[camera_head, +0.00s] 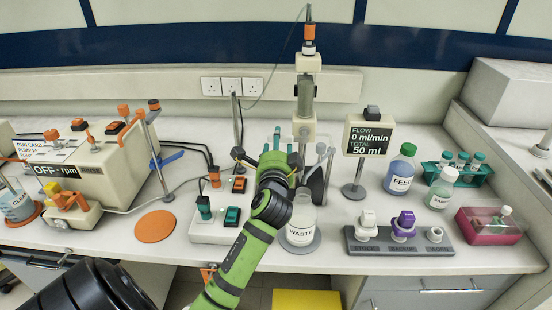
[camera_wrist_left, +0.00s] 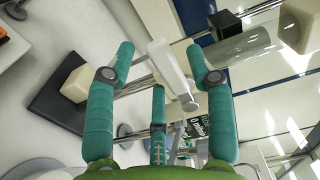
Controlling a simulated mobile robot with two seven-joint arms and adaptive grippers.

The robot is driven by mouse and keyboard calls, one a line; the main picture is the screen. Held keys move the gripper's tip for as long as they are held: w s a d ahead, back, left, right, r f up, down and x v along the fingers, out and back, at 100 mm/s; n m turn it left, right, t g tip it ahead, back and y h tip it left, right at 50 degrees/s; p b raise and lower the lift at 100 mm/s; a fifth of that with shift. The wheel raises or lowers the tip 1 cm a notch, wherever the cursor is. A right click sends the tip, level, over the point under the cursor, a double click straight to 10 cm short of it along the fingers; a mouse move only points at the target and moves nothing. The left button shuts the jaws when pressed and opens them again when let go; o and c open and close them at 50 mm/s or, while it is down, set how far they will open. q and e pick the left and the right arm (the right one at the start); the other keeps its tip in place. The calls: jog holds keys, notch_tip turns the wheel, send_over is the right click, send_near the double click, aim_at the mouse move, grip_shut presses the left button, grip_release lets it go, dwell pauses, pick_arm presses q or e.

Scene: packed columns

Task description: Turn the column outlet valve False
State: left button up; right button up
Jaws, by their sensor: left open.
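The column (camera_head: 306,92) stands upright at the back middle in the head view, a grey tube between cream end blocks. In the left wrist view the column (camera_wrist_left: 240,46) shows as a grey tube at upper right. A pale outlet valve piece (camera_wrist_left: 172,72) with a rounded end lies in the gap between my left gripper's fingers (camera_wrist_left: 160,52). The fingers are spread and a gap shows on both sides of the piece. In the head view my left gripper (camera_head: 281,142) is just in front of the column's lower end and hides the valve there. My right gripper is out of view.
A waste bottle (camera_head: 300,222) stands close beside my left forearm. A flow display (camera_head: 368,137) is right of the column. A switch box (camera_head: 215,226) lies left of my arm, and a dark holder (camera_head: 420,248) with caps stands at right front.

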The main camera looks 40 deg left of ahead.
pick_arm(q)
jog(key=v, duration=1)
jog(key=shift+s, duration=0.15)
jog(key=s+d+f+n+g+h, duration=0.3)
jog(key=s+f, duration=0.1)
jog(key=f, duration=0.4)
jog(key=s+d+f+n+g+h, duration=0.2)
jog(key=s+d+f+h, duration=0.15)
jog(key=f, duration=0.45)
jog(key=s+d+f+n+g+h, duration=0.2)
jog(key=s+d+f+g, duration=0.15)
jog(key=s+d, duration=0.2)
jog(key=s+d+f+n+g+h, duration=0.1)
jog(key=s+d+f+g+h, duration=0.15)
jog(key=s+d+f, duration=0.35)
jog(key=s+a+f+g, duration=0.1)
jog(key=s+f, duration=0.1)
jog(key=f, duration=0.9)
jog(key=s+a+f, duration=0.1)
jog(key=s+f, duration=0.1)
jog(key=f, duration=0.9)
jog(key=s+a+f+g, duration=0.1)
jog(key=s+a+f, duration=0.1)
jog(key=s+f, duration=1.2)
jog(key=shift+s+a, duration=0.25)
jog(key=shift+s, duration=0.3)
